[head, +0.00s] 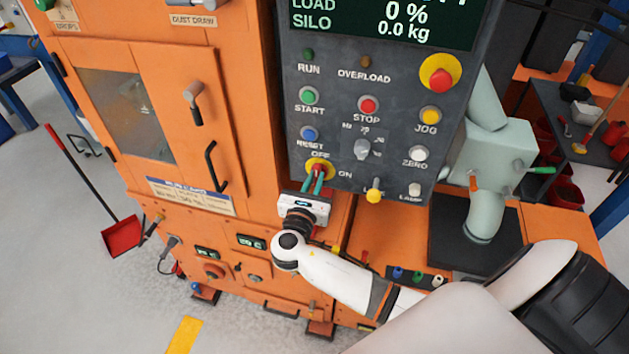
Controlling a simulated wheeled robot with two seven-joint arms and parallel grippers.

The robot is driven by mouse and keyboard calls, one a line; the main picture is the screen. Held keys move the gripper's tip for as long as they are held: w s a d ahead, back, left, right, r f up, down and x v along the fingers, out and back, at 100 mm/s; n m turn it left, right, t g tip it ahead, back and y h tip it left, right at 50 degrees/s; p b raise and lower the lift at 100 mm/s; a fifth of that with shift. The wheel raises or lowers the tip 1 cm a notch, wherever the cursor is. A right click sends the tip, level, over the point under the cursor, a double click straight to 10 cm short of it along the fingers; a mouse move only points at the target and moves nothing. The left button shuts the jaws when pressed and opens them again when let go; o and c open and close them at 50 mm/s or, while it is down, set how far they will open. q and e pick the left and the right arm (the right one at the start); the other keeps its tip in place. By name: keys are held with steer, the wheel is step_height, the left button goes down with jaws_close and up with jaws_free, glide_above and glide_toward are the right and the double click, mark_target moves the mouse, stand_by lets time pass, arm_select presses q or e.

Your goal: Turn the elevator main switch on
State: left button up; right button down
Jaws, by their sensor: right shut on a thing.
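The dark grey control panel (330,110) hangs in front of the orange machine. At its lower left is the main switch (321,165), a yellow plate with a red knob, with OFF written above it and ON to its right. My right gripper (318,178) comes up from below, with its teal fingers shut on the switch knob. The fingers cover most of the knob, so I cannot tell which label it points to. My left gripper is not in view.
The stop button (368,105), start button (309,95), reset button (309,134) and a grey selector knob (364,149) sit above or beside the switch. A red and yellow emergency button (440,72) is upper right. A pale green housing (497,150) stands right of the panel.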

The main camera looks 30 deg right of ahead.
steer(key=shift+m, duration=0.3)
steer(key=m+b, duration=0.1)
steer(key=m, duration=0.1)
steer(key=m+b, duration=0.1)
steer(key=m, duration=0.1)
steer(key=shift+s+f+b, duration=0.1)
steer(key=shift+f+b, duration=0.1)
steer(key=shift+b, duration=0.1)
steer(key=shift+s+d+f+m+b, duration=0.1)
steer(key=shift+f+m+b, duration=0.05)
steer(key=shift+m+b, duration=2.9)
steer(key=shift+s+d+f+m+b, duration=0.15)
steer(key=shift+m+b, duration=2.25)
steer(key=shift+m, duration=1.25)
steer(key=shift+w, duration=0.1)
steer(key=c, duration=1.4)
jaws_free()
steer(key=shift+r, duration=0.1)
